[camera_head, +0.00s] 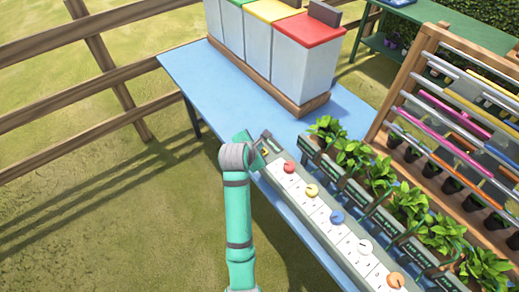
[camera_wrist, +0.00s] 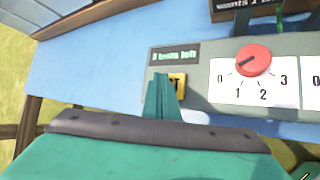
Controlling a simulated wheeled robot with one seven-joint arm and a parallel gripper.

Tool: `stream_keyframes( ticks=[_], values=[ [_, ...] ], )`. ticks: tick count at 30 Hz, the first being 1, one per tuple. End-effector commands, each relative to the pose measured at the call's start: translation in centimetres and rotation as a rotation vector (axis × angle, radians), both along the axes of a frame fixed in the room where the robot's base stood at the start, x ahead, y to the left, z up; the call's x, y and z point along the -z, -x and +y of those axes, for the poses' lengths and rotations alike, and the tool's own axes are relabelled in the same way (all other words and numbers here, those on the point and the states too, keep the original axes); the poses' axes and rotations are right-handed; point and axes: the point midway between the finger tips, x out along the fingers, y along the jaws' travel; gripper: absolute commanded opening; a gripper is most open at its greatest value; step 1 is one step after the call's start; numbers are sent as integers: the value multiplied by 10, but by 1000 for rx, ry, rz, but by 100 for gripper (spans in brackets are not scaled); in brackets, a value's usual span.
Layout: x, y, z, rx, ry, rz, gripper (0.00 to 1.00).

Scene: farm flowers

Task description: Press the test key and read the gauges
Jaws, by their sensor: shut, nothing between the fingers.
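A long grey control panel (camera_head: 330,222) runs along the blue table's edge with red, yellow, blue, white and orange knobs. The yellow test key (camera_wrist: 178,82), marked with a dark T, is at its far end, beside the red knob (camera_wrist: 253,59). The red knob's dial reads 0 to 3 and its mark points left, near 0. A small display (camera_wrist: 174,55) above the key reads "3 tests left". My gripper (camera_wrist: 163,86) is shut and empty, its tip over the key's left part; I cannot tell whether it touches. Small dark displays (camera_head: 382,221) stand along the plants; their readings are illegible.
Leafy plants (camera_head: 380,175) stand in a row behind the panel. White bins (camera_head: 302,62) with coloured lids stand at the table's back. The blue table (camera_head: 205,75) is bare left of the bins. A wooden rack (camera_head: 402,68) is at right, a fence (camera_head: 100,50) at left.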

Motion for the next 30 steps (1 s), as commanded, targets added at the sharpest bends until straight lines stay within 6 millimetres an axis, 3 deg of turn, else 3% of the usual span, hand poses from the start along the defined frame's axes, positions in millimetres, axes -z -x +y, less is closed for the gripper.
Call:
stream_keyframes(
  ticks=[30],
  values=[
    [8,0,0,-1,0,2,0]
  ],
)
